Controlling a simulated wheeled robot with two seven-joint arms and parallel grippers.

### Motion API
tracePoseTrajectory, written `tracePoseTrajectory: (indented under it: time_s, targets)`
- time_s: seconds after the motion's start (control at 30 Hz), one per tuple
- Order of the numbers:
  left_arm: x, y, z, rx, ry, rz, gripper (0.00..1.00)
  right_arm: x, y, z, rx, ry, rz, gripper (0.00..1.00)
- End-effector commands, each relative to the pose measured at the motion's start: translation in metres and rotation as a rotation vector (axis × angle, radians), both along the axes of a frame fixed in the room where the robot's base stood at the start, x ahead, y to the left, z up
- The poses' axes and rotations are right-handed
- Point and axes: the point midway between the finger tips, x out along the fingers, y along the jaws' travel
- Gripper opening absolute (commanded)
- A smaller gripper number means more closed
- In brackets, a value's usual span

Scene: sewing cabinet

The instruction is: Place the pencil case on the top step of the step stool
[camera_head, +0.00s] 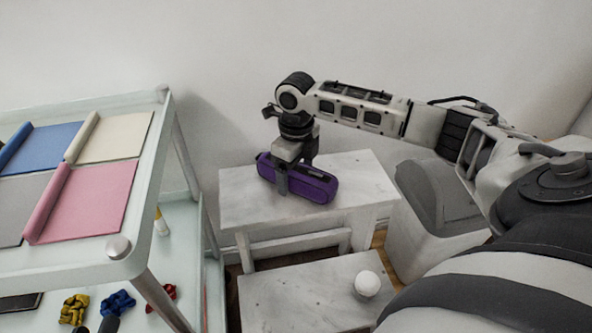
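The purple pencil case (318,186) is at the top step (240,205) of the white step stool, near the middle of that step. It lies lengthwise from left to right, slightly angled. I cannot tell whether its underside touches the step or is just above it. My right gripper (293,172) points down over the case from above. One finger lies against its front side and the other is behind it, so the gripper looks closed around the case. My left gripper is not in view.
The lower step (300,290) bears a white ball (367,284). A white trolley (75,262) at left holds coloured fabric pieces, with scrunchies (118,303) on its lower shelf. A grey-lidded white bin (432,215) stands right of the stool. A wall is behind.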

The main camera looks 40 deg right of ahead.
Motion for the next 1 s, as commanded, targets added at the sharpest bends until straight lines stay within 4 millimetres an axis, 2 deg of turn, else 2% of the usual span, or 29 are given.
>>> tracePoseTrajectory:
  time_s: [0.17, 0.27, 0.4, 0.5, 0.7, 0.83, 1.0]
  targets:
    - [0.000, 0.000, 0.002, 0.004, -0.002, 0.001, 0.36, 0.000, 0.000, 0.004, 0.000, 0.000, 0.000, 0.81]
    - [0.001, 0.001, 0.007, 0.021, -0.006, 0.004, 0.36, 0.001, 0.000, 0.017, 0.000, -0.002, 0.000, 0.81]
    - [0.001, 0.004, 0.010, 0.072, -0.007, 0.010, 0.36, 0.001, 0.000, 0.048, -0.001, -0.005, 0.001, 0.81]
    - [-0.004, 0.008, -0.006, 0.141, 0.029, 0.003, 0.36, 0.001, 0.000, 0.070, 0.000, -0.003, 0.001, 0.81]
    - [-0.005, 0.012, -0.010, 0.205, 0.045, 0.006, 0.36, 0.001, 0.000, 0.106, 0.000, -0.003, 0.000, 0.81]
    - [-0.004, 0.013, -0.015, 0.217, 0.068, 0.005, 0.36, 0.000, 0.000, 0.119, 0.000, -0.001, 0.000, 0.81]
    - [-0.004, 0.013, -0.017, 0.221, 0.076, 0.005, 0.36, 0.000, 0.000, 0.124, 0.000, 0.001, 0.000, 0.81]
